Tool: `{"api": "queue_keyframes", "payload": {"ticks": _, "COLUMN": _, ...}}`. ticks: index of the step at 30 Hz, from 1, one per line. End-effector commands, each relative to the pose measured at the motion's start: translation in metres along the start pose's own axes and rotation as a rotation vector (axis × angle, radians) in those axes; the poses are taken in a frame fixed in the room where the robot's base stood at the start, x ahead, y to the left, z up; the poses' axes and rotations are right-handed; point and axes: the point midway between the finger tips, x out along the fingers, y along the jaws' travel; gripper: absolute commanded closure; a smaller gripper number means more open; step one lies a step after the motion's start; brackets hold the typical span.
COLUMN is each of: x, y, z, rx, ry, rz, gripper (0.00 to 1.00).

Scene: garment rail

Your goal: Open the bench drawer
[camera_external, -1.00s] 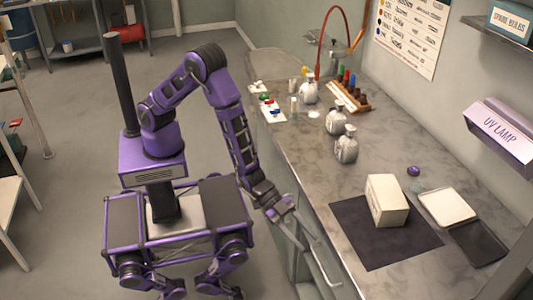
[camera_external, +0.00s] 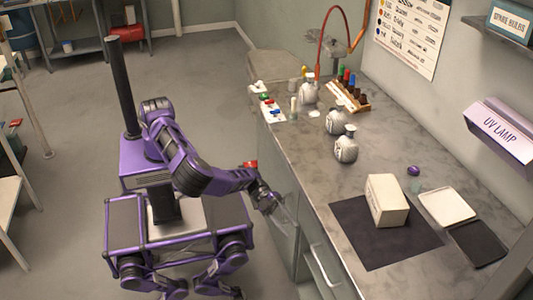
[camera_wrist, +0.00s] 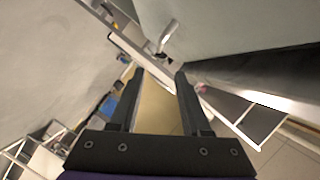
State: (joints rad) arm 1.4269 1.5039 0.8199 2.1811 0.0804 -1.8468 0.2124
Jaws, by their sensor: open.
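The workbench (camera_external: 350,190) has a grey front with a long pale bar handle (camera_external: 323,268) near its lower right end in the external view. I cannot tell how far the drawer stands out. My gripper (camera_external: 282,214) is beside the bench front, up and left of that bar handle. In the wrist view my gripper (camera_wrist: 160,76) has its two dark fingers apart, with nothing between them. A pale curved handle (camera_wrist: 167,36) on a grey-green panel (camera_wrist: 225,25) lies just beyond the fingertips, apart from them.
On the benchtop are a white box (camera_external: 386,200) on a dark mat (camera_external: 350,235), silver bottles (camera_external: 345,146), a wooden rack of bottles (camera_external: 350,96) and a white tray (camera_external: 447,207). Open floor (camera_external: 70,200) lies left of the bench.

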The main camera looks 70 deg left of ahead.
Motion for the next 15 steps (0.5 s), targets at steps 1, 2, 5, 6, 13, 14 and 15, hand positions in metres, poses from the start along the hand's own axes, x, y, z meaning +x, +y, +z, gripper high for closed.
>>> {"api": "queue_keyframes", "payload": {"ticks": 1, "x": 0.011, "y": 0.001, "z": -0.001, "rx": 0.001, "ry": 0.005, "rz": 0.0, "gripper": 0.53}}
{"api": "queue_keyframes", "payload": {"ticks": 2, "x": 0.017, "y": 0.002, "z": -0.001, "rx": 0.001, "ry": 0.004, "rz": 0.0, "gripper": 0.53}}
{"api": "queue_keyframes", "payload": {"ticks": 5, "x": 0.039, "y": 0.002, "z": -0.001, "rx": 0.001, "ry": 0.005, "rz": -0.001, "gripper": 0.53}}
{"api": "queue_keyframes", "payload": {"ticks": 6, "x": 0.048, "y": 0.002, "z": -0.001, "rx": 0.002, "ry": 0.005, "rz": 0.0, "gripper": 0.53}}
{"api": "queue_keyframes", "payload": {"ticks": 13, "x": 0.098, "y": 0.002, "z": 0.0, "rx": 0.001, "ry": 0.004, "rz": 0.0, "gripper": 0.53}}
{"api": "queue_keyframes", "payload": {"ticks": 14, "x": 0.104, "y": 0.002, "z": -0.001, "rx": 0.0, "ry": 0.003, "rz": 0.0, "gripper": 0.53}}
{"api": "queue_keyframes", "payload": {"ticks": 15, "x": 0.112, "y": 0.002, "z": 0.0, "rx": 0.0, "ry": 0.003, "rz": 0.0, "gripper": 0.53}}
